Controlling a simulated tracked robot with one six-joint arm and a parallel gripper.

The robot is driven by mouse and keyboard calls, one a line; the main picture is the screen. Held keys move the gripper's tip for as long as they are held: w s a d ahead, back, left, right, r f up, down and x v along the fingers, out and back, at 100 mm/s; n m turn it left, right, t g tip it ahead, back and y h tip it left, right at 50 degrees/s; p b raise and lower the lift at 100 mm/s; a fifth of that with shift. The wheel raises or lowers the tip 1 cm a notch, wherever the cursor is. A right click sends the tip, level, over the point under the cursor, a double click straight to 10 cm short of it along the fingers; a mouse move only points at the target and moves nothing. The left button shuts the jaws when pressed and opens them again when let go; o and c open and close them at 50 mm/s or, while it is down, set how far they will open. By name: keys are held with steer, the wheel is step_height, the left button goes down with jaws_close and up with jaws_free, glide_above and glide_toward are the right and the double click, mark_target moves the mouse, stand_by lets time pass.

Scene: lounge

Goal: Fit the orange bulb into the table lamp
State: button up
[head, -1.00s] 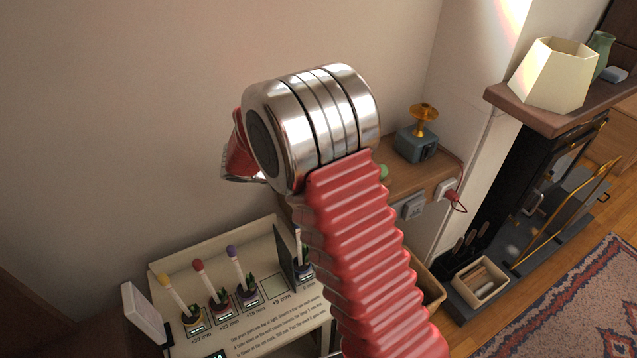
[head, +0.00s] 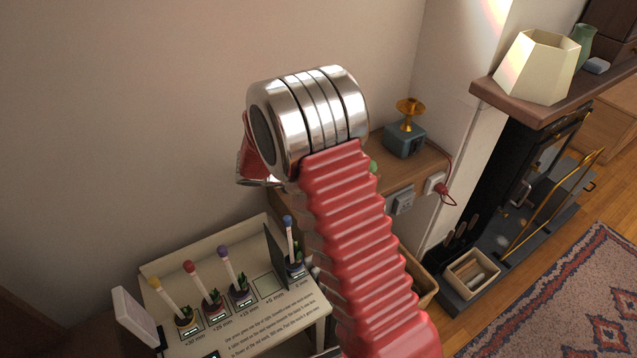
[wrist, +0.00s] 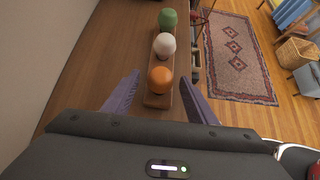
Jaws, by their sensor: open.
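The orange bulb (wrist: 160,79) stands nearest me in a row on a narrow wooden rack (wrist: 158,101) in the wrist view. My gripper (wrist: 160,84) is open, with one purple finger on each side of the orange bulb in the picture. I cannot tell how far above the bulb the fingers are. In the head view my arm hides the orange bulb and my fingers. The table lamp (head: 405,139), a blue-grey base with a brass top, stands without a shade on the wooden shelf (head: 405,172) behind my arm.
A white bulb (wrist: 164,45) and a green bulb (wrist: 168,18) stand beyond the orange one. A cream lampshade (head: 537,68) sits on the mantel. A stand with several potted matches (head: 212,298) is at lower left. The wall (head: 150,120) is close to my arm.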

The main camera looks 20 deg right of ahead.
steer(key=shift+x, duration=1.1)
steer(key=c, duration=0.9)
steer(key=o, duration=0.9)
